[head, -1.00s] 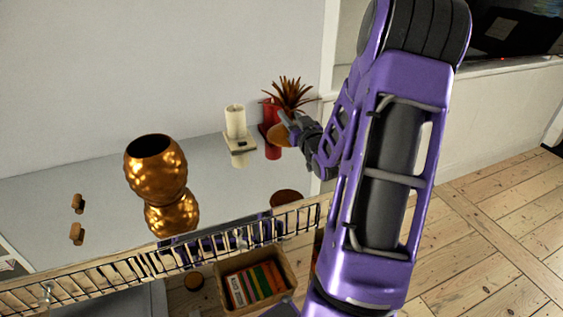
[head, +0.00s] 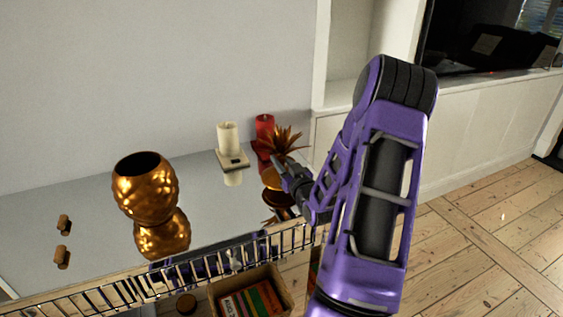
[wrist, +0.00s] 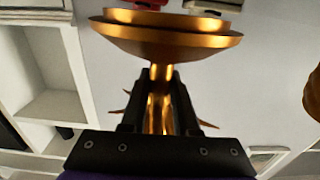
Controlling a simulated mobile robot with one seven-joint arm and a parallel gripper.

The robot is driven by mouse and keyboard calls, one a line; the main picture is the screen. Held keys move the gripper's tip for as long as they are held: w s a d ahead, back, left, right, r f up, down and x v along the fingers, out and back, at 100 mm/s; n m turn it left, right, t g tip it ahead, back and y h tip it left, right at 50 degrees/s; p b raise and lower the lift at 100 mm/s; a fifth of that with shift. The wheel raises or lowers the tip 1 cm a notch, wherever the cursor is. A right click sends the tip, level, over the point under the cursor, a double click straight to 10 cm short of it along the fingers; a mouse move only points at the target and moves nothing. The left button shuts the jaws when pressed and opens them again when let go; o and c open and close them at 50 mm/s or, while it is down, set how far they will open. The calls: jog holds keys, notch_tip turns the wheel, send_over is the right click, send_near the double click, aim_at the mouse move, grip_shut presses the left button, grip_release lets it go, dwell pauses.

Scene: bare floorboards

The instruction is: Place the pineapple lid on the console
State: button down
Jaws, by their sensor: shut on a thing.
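The pineapple lid (head: 282,142) is a copper-gold disc with a spiky leaf crown. My gripper (head: 290,177) is shut on it above the right end of the console (head: 110,217), which has a mirror-like top. In the wrist view the lid's round underside (wrist: 165,42) shows at the top, with its gold stem (wrist: 160,110) between the fingers and leaf tips sticking out at both sides. The lid's reflection shows just below it, so the gap to the top looks small; I cannot tell if they touch. The open gold pineapple jar (head: 145,188) stands upright left of centre.
A white candle (head: 228,140) on a square holder and a red candle (head: 264,130) stand at the console's back right. A small cork-like piece (head: 63,222) lies at the left. A metal railing (head: 190,270) runs along the front. A box of books (head: 250,297) stands below.

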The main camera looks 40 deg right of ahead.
jog(key=shift+r, duration=0.1)
jog(key=shift+s+a+f+b, duration=0.1)
jog(key=shift+s+f+b, duration=0.1)
jog(key=shift+f+b, duration=0.35)
jog(key=c, duration=0.7)
grip_release()
jog(key=shift+f, duration=0.35)
jog(key=shift+o, duration=0.2)
jog(key=shift+s, duration=0.1)
jog(key=shift+r, duration=0.2)
jog(key=v, duration=0.7)
jog(key=r+p+v, duration=0.1)
jog(key=v, duration=0.3)
jog(key=shift+s+r, duration=0.1)
jog(key=shift+s, duration=0.15)
jog(key=shift+w, duration=0.1)
